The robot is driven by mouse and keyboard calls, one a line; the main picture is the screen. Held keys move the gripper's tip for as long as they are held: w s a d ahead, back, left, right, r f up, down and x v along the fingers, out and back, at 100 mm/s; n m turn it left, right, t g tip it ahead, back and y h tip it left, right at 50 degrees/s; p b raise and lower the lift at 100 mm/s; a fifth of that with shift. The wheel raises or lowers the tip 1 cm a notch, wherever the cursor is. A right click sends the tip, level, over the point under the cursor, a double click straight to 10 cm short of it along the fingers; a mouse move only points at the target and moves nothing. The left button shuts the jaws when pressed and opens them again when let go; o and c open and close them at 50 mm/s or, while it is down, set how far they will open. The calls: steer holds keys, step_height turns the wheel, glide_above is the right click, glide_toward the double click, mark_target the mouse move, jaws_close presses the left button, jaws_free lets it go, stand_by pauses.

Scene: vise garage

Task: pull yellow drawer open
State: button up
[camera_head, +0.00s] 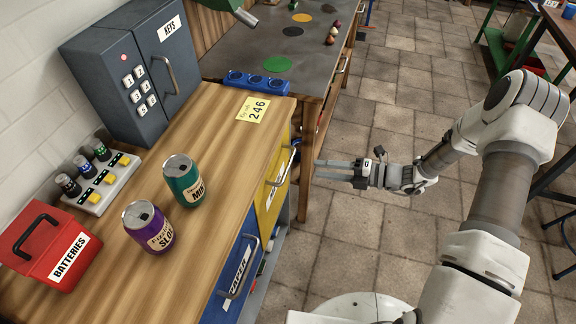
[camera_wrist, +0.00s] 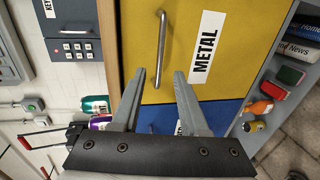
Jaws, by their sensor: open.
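The yellow drawer (camera_head: 271,200) is in the side of the wooden-topped cabinet and looks shut in the head view. Its front (camera_wrist: 232,75) fills much of the wrist view, with a white "METAL" label. Its metal bar handle (camera_wrist: 160,50) shows there, and also in the head view (camera_head: 283,167). My gripper (camera_head: 317,170) is open and empty, in front of the drawer and apart from it. In the wrist view my gripper's fingers (camera_wrist: 160,74) point at the front, spread to either side of the handle's line, with the handle beyond the tips.
A blue drawer (camera_head: 239,268) adjoins the yellow one. Cans, including a teal can (camera_head: 183,181) and a purple can (camera_head: 148,228), stand on the cabinet top (camera_head: 200,255). A workbench (camera_head: 325,85) stands behind. The tiled floor (camera_head: 340,240) beside the cabinet is clear.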

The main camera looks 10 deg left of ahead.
mark_target(288, 164)
steer(key=x, duration=1)
steer(key=shift+a+b, duration=0.35)
steer(key=shift+b, duration=0.05)
jaws_close()
stand_by(0.8)
